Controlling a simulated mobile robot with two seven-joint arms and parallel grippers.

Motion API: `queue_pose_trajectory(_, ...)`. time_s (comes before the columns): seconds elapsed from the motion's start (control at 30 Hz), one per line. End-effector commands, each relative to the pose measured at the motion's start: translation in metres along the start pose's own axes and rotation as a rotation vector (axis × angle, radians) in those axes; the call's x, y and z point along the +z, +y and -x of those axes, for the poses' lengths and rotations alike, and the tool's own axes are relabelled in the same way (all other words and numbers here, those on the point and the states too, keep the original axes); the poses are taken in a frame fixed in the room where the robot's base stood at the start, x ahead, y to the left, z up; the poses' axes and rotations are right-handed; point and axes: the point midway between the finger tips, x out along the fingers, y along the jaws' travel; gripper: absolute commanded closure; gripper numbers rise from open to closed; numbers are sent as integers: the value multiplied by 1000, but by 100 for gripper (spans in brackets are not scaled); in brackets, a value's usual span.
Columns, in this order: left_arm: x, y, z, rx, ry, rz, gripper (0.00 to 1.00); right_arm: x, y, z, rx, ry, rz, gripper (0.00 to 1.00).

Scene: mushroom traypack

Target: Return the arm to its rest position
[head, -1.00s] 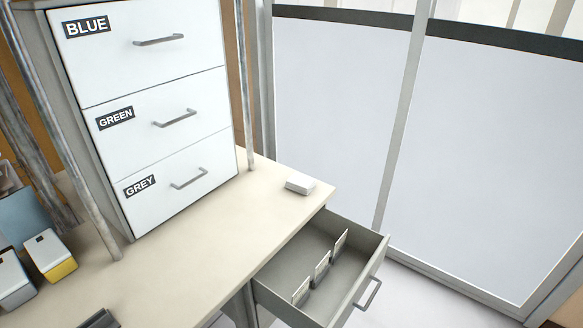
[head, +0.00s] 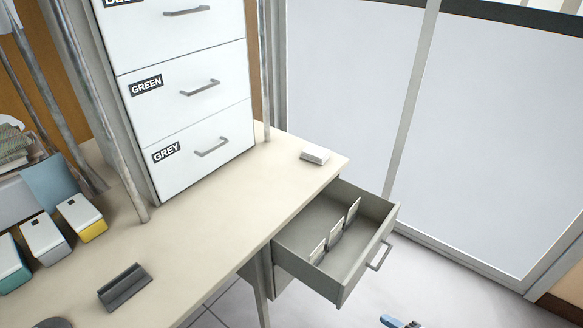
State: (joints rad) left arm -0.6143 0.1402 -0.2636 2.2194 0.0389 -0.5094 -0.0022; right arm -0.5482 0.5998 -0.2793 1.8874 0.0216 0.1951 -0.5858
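Neither of my grippers can be made out in the head view, so I cannot see the arm's pose or anything held. A small blue and grey thing (head: 400,322) is cut off by the bottom edge, right of centre; I cannot tell what it is.
An open grey drawer (head: 347,291) with several upright cards juts from the desk (head: 215,228). A cabinet (head: 190,118) with drawers labelled GREEN and GREY stands on it. Also on the desk are a small white box (head: 315,155), a dark holder (head: 124,287) and lidded boxes at left.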

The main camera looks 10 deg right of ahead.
Motion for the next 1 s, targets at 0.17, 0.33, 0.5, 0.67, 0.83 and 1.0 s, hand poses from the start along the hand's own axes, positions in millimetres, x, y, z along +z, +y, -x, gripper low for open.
queue_pose_trajectory(0.17,0,0,0,0,0,0,57,-27,7,3,-91,-162,-276,66)
queue_pose_trajectory(0.33,0,0,0,0,0,0,57,-46,12,13,-135,-305,-484,66)
queue_pose_trajectory(0.5,0,0,0,0,0,0,57,-63,12,19,-137,-404,-654,66)
queue_pose_trajectory(0.67,0,0,0,0,0,0,57,-81,4,6,-94,-385,-749,66)
queue_pose_trajectory(0.83,0,0,0,0,0,0,57,-101,-1,-7,-48,-367,-851,66)
queue_pose_trajectory(1.0,0,0,0,0,0,0,57,-121,-4,-21,-2,-347,-953,66)
